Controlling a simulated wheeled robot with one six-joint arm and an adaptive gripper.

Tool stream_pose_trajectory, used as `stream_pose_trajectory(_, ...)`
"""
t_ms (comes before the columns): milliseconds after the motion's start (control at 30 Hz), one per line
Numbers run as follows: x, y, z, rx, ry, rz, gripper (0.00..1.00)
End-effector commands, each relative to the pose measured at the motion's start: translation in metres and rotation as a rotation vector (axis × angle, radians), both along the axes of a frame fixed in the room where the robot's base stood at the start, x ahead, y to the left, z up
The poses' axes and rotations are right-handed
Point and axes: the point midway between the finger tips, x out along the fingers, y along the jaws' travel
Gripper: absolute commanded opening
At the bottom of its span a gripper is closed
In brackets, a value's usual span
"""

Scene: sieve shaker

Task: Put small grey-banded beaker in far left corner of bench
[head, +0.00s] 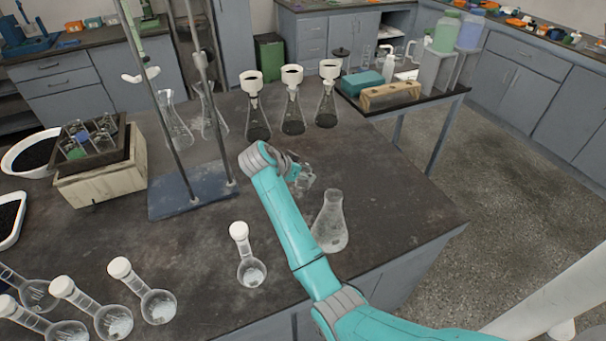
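My teal arm reaches over the dark bench (340,270) from the lower right. My gripper (297,173) is low over the middle of the bench, partly hidden behind my wrist. A small clear glass vessel (305,182) shows right at the gripper. I cannot tell whether the fingers touch it, nor whether it has a grey band. Several small glass beakers (103,138) stand in a dark tray on a wooden box at the left. Their bands are too small to tell. The bench's far left part is partly hidden behind the stand and the box.
A clear conical flask (331,222) stands just right of my arm. A stand with a blue base (190,192) and tall rods is left of the gripper. Several funnel-topped flasks (292,112) line the back. Round flasks with white caps (250,270) are in front. A white bowl (28,155) is far left.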

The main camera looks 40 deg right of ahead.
Motion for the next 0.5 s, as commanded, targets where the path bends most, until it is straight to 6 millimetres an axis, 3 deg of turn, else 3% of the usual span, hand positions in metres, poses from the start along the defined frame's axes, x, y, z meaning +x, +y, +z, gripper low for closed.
stream_pose_trajectory(367, 0.0005, 0.0, -0.0057, -0.001, -0.003, 0.0, 0.16)
stream_pose_trajectory(400, 0.0005, 0.0, -0.0064, 0.0, -0.003, 0.0, 0.53)
stream_pose_trajectory(500, 0.0005, -0.0001, -0.0061, 0.0, -0.003, 0.0, 0.76)
